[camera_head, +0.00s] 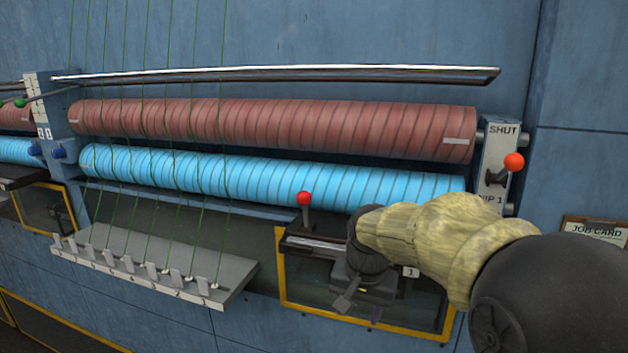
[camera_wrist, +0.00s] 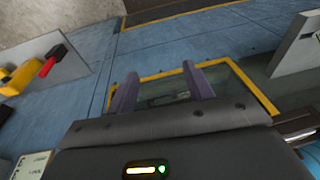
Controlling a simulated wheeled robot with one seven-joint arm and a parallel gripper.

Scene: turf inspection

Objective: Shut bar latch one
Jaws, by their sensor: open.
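A red-knobbed lever (camera_head: 305,199) stands upright on a dark metal bar (camera_head: 310,244) along the top of a yellow-framed window (camera_head: 283,285). A small plate marked 1 (camera_head: 411,272) sits to its right; I take this as bar latch one, but its catch is hidden behind my arm. My gripper (camera_head: 350,304) hangs in front of the window, below and right of the red knob, apart from it. In the wrist view my gripper (camera_wrist: 162,92) has its two fingers apart with nothing between them, and the yellow frame (camera_wrist: 240,78) lies beyond.
An orange-knobbed lever (camera_head: 514,162) is on the NIP 1 plate marked SHUT (camera_head: 497,150). Red (camera_head: 280,130) and blue (camera_head: 270,180) rollers run above. A grey shelf with green threads (camera_head: 150,262) stands left. A red-handled fitting (camera_wrist: 50,62) shows in the wrist view.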

